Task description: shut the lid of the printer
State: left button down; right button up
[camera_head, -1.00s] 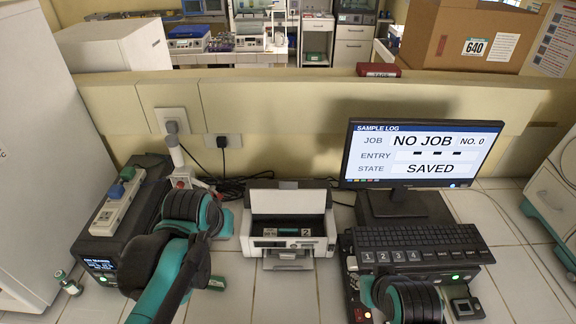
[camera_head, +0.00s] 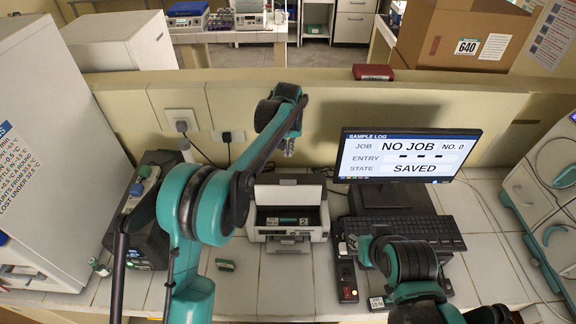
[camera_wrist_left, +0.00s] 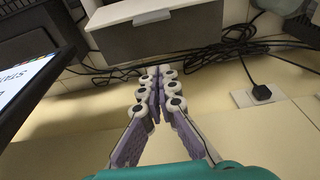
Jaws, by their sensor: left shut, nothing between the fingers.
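The white printer (camera_head: 287,232) stands on the tiled bench in the middle of the head view. Its lid (camera_head: 272,195) is raised at the back, and the dark inside with a small label shows. My left gripper (camera_head: 289,150) is above and behind the lid, near the wall, with its fingers shut and empty. In the left wrist view the shut fingers (camera_wrist_left: 160,85) point at the grey back of the printer (camera_wrist_left: 165,38); no contact shows. My right arm is at the lower right, and its fingers do not show.
The monitor (camera_head: 405,157) and keyboard (camera_head: 400,230) stand right of the printer. A dark device (camera_head: 150,215) is on the left. Black cables (camera_wrist_left: 215,55) lie behind the printer. The low wall (camera_head: 400,110) with sockets (camera_head: 182,121) is close behind my gripper.

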pick_arm(q)
jog(key=x, duration=1)
jog(key=s, duration=0.4)
jog(key=shift+r+p, duration=0.2)
jog(key=shift+p, duration=0.2)
jog(key=shift+s, duration=0.1)
